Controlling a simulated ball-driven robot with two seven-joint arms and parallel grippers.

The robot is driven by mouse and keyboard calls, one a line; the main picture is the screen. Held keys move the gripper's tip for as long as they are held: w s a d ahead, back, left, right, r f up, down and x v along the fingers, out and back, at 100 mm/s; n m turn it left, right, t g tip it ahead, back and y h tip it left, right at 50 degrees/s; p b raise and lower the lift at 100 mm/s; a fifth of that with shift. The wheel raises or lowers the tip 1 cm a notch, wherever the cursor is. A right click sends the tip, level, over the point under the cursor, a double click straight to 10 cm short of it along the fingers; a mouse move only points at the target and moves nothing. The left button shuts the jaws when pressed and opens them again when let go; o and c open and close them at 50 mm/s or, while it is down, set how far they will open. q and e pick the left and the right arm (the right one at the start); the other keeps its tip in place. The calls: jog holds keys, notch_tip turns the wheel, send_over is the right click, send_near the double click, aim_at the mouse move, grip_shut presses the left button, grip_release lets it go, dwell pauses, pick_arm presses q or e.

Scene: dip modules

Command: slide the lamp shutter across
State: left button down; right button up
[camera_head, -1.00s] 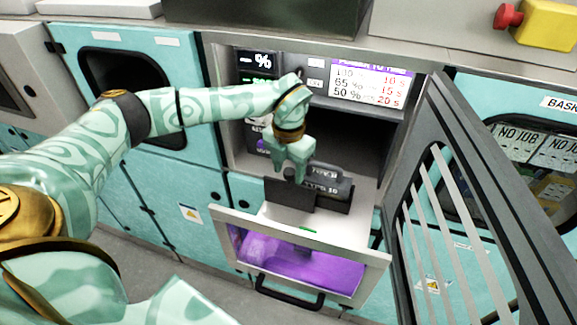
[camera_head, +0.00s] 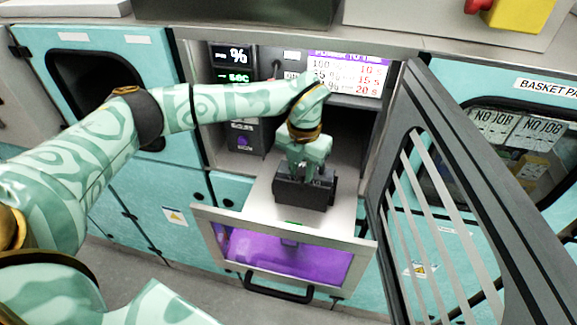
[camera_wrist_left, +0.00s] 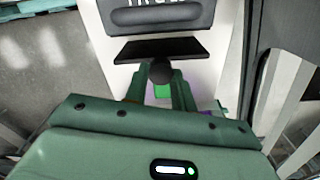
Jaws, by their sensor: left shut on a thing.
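The lamp block (camera_wrist_left: 165,18) is a dark grey box with pale lettering, cut off at the top of the left wrist view. The shutter is a flat black plate (camera_wrist_left: 160,48) lined up along the block's side; it also shows in the head view (camera_head: 300,195), covering most of the block there. A round dark knob (camera_wrist_left: 160,72) stands out from the plate. My left gripper (camera_head: 306,172) points down at the block and is shut on the knob; its fingers (camera_wrist_left: 160,86) lie either side of it. My right gripper is out of view.
The block stands on a pale drawer top (camera_head: 258,198) with a purple-lit window front (camera_head: 280,257) and a black handle. A slatted dark door (camera_head: 440,200) stands open close on the right.

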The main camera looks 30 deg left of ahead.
pick_arm(q)
jog(key=c, duration=1.4)
grip_release()
jog(key=shift+d, duration=0.1)
jog(key=shift+o, duration=1.3)
jog(key=shift+d, duration=0.15)
jog(key=shift+r, duration=0.1)
jog(key=shift+r, duration=0.2)
notch_tip(320, 180, up, 16)
jog(key=b, duration=0.3)
jog(key=shift+d+f, duration=0.1)
jog(key=shift+f, duration=0.1)
